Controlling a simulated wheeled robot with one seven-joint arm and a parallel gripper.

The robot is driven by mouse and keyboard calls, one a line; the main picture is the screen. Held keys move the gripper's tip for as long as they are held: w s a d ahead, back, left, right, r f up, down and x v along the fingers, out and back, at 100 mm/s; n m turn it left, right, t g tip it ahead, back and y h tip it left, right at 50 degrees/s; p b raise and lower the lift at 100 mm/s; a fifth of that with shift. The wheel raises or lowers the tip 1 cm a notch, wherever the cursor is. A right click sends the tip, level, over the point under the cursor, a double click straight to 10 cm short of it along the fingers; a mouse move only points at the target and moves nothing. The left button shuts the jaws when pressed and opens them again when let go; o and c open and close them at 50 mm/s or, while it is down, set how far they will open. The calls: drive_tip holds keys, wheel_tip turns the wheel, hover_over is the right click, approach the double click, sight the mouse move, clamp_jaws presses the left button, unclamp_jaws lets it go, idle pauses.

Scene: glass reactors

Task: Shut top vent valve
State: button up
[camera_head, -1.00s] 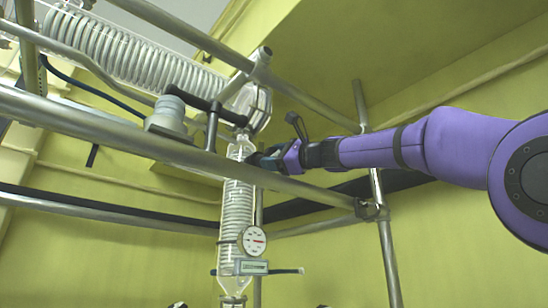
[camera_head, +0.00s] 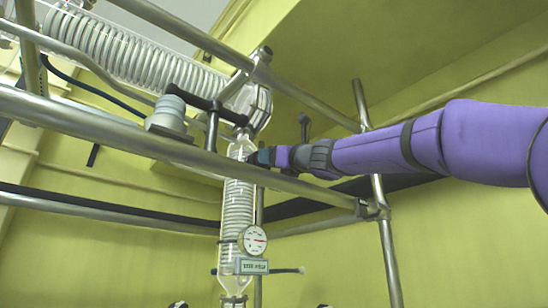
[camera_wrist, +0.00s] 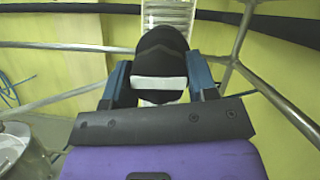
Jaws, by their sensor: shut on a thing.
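My gripper (camera_head: 262,157) reaches in from the right to the upper end of the upright glass coil column (camera_head: 238,205). In the wrist view, the two blue fingers of my gripper (camera_wrist: 158,84) press on both sides of a rounded black knob (camera_wrist: 162,45) with a white band. I take this knob for the top vent valve's handle. The glass coil column shows behind it (camera_wrist: 168,12). In the head view the knob is hidden by my gripper and the pipe, so whether the valve is open or shut cannot be told.
A thick metal rail (camera_head: 120,130) crosses in front, just beside my gripper. An upright pole (camera_head: 387,240) stands below my arm. A dial gauge (camera_head: 253,239) and a small display (camera_head: 251,266) are on the column. A black T-shaped bar (camera_head: 205,104) sits left of it.

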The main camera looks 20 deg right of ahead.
idle(0.3)
drive_tip(key=o, duration=0.9)
drive_tip(key=v, duration=1)
drive_tip(key=shift+s+f, duration=0.2)
drive_tip(key=shift+s, duration=0.15)
